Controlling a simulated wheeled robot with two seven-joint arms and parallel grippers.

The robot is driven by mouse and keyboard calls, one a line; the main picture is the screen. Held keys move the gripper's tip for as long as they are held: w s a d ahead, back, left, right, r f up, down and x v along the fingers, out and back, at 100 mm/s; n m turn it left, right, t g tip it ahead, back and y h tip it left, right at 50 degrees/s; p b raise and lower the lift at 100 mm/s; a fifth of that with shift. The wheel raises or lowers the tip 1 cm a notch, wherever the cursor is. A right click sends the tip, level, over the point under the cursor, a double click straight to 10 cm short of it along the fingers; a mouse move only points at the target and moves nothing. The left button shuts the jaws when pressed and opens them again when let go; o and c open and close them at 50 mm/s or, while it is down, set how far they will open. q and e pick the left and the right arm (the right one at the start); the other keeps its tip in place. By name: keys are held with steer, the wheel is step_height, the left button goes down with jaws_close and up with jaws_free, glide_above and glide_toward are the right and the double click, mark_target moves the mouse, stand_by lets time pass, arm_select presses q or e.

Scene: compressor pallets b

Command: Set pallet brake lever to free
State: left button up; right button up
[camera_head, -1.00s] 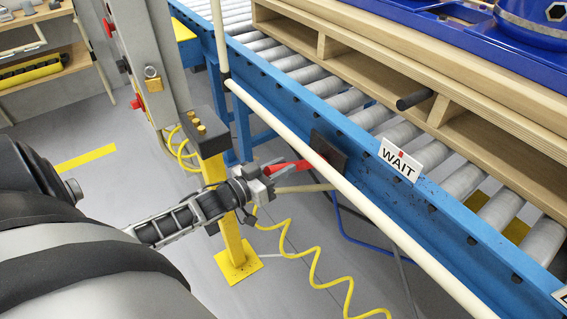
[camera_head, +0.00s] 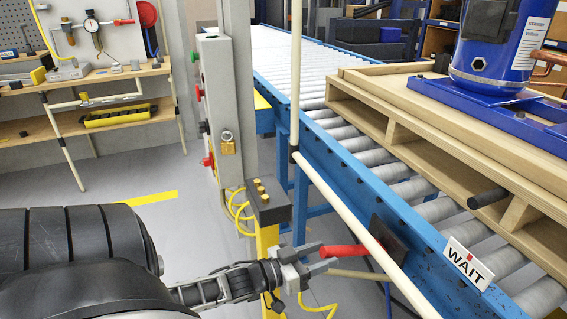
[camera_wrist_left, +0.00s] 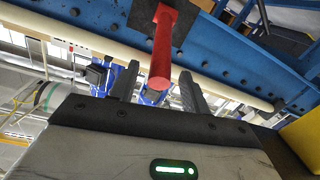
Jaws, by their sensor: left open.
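The brake lever is a red handle (camera_head: 345,251) on a dark plate (camera_head: 389,240) fixed to the side of the blue conveyor frame. It sticks out to the left in the head view. My left gripper (camera_head: 322,264) is open, with its fingertips at the lever's free end. In the left wrist view the red lever (camera_wrist_left: 162,50) points toward me, and its end shows between the two spread fingers of the gripper (camera_wrist_left: 158,82). I cannot tell whether either finger touches it. A white WAIT sign (camera_head: 467,263) is on the frame to the right. My right gripper is out of view.
A cream rail (camera_head: 340,205) runs along the conveyor close to the lever. A yellow post with a black top (camera_head: 268,205) stands behind my left wrist. A wooden pallet (camera_head: 430,150) with a blue compressor sits on the rollers. Yellow coiled hose hangs below.

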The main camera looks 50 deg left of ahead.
arm_select(q)
steer(key=v, duration=1.1)
steer(key=shift+s, duration=0.15)
